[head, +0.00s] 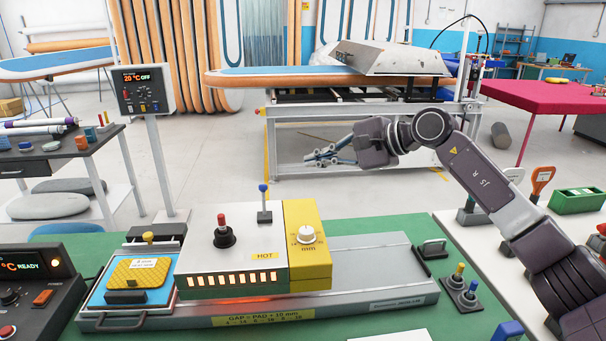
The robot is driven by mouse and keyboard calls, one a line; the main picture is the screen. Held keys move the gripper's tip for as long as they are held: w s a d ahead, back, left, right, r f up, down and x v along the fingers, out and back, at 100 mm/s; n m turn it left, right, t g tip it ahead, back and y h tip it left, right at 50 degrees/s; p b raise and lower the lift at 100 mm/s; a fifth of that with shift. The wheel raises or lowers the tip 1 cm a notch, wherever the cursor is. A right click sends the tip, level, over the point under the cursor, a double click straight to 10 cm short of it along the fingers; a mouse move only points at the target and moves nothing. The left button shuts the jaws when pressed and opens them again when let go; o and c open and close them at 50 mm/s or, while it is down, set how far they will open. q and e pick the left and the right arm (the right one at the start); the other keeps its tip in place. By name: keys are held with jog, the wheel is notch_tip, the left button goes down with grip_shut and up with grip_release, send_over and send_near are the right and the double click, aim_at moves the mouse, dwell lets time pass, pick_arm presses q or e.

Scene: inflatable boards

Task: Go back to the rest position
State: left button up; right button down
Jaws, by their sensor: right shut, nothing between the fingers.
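My right gripper (322,156) is raised in the air above and behind the heating machine. Its arm comes in from the lower right. The fingers point left and look closed, with nothing held between them. My left gripper is not in the head view. The heating machine (215,250) is white and yellow, with a "HOT" label and a glowing orange slot under its front. It sits on a grey rail plate (375,276). A yellow pad (138,272) with a dark handle lies on a blue sheet to the left of the machine.
The bench has a green mat (478,310) with small yellow and blue knobs (459,279) at right. A control box (30,285) stands front left, and a display post (146,95) behind it. A board press (385,62) stands farther back. Open floor lies between.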

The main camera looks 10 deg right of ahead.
jog(key=shift+s+d+r, duration=0.25)
jog(key=shift+d, duration=0.1)
